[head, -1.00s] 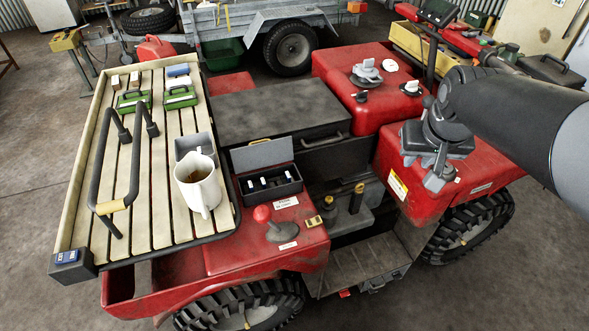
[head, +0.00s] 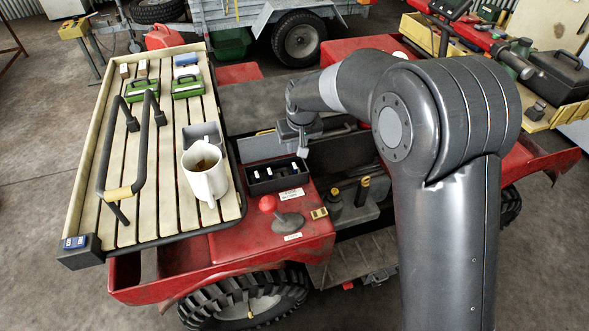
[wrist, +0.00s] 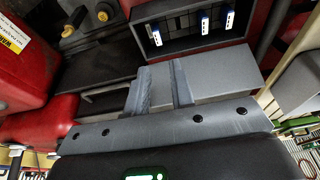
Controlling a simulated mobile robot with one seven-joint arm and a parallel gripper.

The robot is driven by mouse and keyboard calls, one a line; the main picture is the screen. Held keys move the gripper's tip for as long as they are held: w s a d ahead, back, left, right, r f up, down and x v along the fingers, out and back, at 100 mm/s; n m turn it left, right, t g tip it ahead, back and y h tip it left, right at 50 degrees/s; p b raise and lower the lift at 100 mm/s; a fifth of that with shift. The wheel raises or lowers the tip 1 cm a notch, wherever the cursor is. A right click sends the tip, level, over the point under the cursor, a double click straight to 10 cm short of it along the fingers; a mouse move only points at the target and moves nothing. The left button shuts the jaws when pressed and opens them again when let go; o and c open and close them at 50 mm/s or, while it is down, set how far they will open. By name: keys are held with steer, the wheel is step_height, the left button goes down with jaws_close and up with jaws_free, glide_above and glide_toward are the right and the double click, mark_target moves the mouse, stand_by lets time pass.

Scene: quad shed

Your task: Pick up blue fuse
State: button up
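An open dark fuse box (head: 278,183) sits on the red vehicle, its grey lid raised at the back. Several white-faced fuses stand in a row in it. In the wrist view these have blue edges: one at left (wrist: 156,36), one in the middle (wrist: 205,23), one at right (wrist: 229,20). My gripper (head: 302,146) is above the vehicle, just behind and right of the box. In the wrist view my gripper (wrist: 160,72) has its two fingers apart with nothing between them; the grey lid (wrist: 215,85) lies beyond them. The fingers are apart from the fuses.
A white mug (head: 205,178) and a grey open container (head: 203,136) stand on the slatted rack (head: 150,215), left of the box. A red-knobbed lever (head: 268,203) rises in front of it. A blue piece (head: 76,242) sits on the rack's front-left corner.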

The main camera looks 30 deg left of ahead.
mark_target(294, 166)
steer(key=x, duration=1)
steer(key=shift+d+f, duration=0.2)
steer(key=shift+f, duration=0.15)
jaws_close()
